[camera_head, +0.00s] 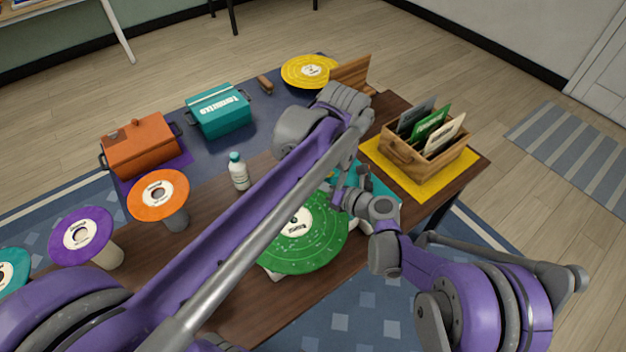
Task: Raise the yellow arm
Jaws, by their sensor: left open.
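No yellow arm shows clearly; my own arms cover much of that area. A small yellow bit (331,173) shows beside my left gripper, too small to identify. My left gripper (349,183) is open above the right side of the green record (308,238), near a teal surface (385,190) that is mostly hidden. I cannot tell whether it touches anything. My right arm comes in from the lower right and ends close beside the left gripper; its fingers cannot be made out.
A wooden crate of sleeves (402,153) stands on a yellow mat (432,190) at the right. A white bottle (238,172), orange record (158,194), purple record (82,236), orange box (140,148) and teal box (219,112) stand left. A yellow record (308,71) is at the back.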

